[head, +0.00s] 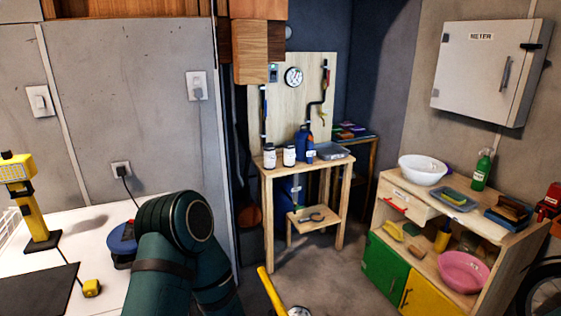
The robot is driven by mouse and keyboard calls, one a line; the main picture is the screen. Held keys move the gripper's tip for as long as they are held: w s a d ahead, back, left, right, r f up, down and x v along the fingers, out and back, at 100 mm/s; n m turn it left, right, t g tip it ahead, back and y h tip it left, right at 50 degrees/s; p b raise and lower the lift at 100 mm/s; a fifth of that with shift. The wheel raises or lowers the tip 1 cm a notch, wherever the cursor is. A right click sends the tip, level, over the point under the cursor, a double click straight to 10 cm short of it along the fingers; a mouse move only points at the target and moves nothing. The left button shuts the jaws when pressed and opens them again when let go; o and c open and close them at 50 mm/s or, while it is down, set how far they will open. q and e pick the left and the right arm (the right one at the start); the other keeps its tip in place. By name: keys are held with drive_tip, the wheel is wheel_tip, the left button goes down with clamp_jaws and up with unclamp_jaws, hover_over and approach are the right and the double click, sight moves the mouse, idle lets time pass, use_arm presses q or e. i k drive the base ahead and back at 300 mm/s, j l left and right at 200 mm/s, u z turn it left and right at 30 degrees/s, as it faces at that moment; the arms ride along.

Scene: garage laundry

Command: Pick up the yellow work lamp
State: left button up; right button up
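The yellow work lamp (33,205) stands upright on the white worktop at the far left. It has a yellow lamp head on top, a yellow post and a dark flat base. A dark green arm of mine rises from the bottom, left of centre, to the right of the lamp and apart from it. The frame does not show which of my arms it is. Neither gripper can be made out in the head view.
On the white worktop (95,225) are a yellow tape measure (91,288), a dark mat (38,290) and a blue round object (123,240) close to my arm. A wooden table (300,165) stands at the back. A low cabinet (385,258) with bowls stands right.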

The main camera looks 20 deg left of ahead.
sight(41, 240)
drive_tip(key=k+j+z, duration=0.4)
drive_tip(key=j+z, duration=0.2)
drive_tip(key=j, duration=0.2)
drive_tip(key=k+j+z, duration=0.35)
drive_tip(key=k+j, duration=0.3)
drive_tip(key=k+j+z, duration=0.1)
drive_tip(key=k+j, duration=0.6)
